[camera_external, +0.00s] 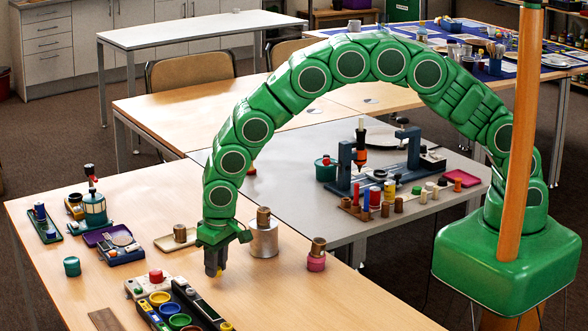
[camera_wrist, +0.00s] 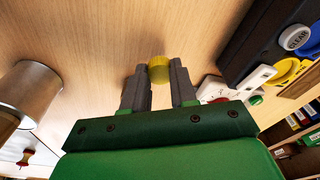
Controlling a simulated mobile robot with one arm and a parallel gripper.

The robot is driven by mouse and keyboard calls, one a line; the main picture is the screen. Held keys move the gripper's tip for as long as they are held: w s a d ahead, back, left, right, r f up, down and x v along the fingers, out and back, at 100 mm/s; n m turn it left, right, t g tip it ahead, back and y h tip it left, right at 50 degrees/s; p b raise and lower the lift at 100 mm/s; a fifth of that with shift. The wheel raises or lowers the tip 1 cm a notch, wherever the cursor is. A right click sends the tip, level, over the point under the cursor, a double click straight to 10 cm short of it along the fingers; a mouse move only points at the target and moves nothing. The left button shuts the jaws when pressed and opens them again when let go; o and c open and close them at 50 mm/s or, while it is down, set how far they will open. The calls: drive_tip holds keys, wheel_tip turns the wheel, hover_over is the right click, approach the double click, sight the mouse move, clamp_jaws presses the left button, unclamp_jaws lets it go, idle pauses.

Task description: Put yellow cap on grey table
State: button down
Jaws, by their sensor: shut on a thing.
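My gripper (camera_external: 213,270) points down over the wooden table in the external view. In the wrist view my gripper (camera_wrist: 159,75) is shut on the yellow cap (camera_wrist: 159,69), which sits between the two grey fingertips. A little yellow shows at the fingertips in the external view, but the cap is too small there to make out. Whether it touches the wood below, I cannot tell. The grey table (camera_external: 270,160) stands behind and to the right of the gripper, with a bare area at its left.
A metal cylinder (camera_external: 264,240) and a pink jar (camera_external: 316,262) stand right of my gripper. A dark tray (camera_external: 192,300) of coloured cups lies in front. The grey table's right side holds a stand (camera_external: 345,165) and several small bottles.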

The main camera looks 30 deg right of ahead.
drive_tip(key=shift+w+a+f, duration=0.1)
drive_tip(key=shift+a+f, duration=0.05)
drive_tip(key=shift+f, duration=1.5)
drive_tip(key=shift+f, duration=0.1)
drive_tip(key=c, duration=0.9)
unclamp_jaws()
wheel_tip(320, 180, up, 12)
drive_tip(key=s, duration=0.1)
drive_tip(key=shift+s+d, duration=0.15)
drive_tip(key=shift+d, duration=0.2)
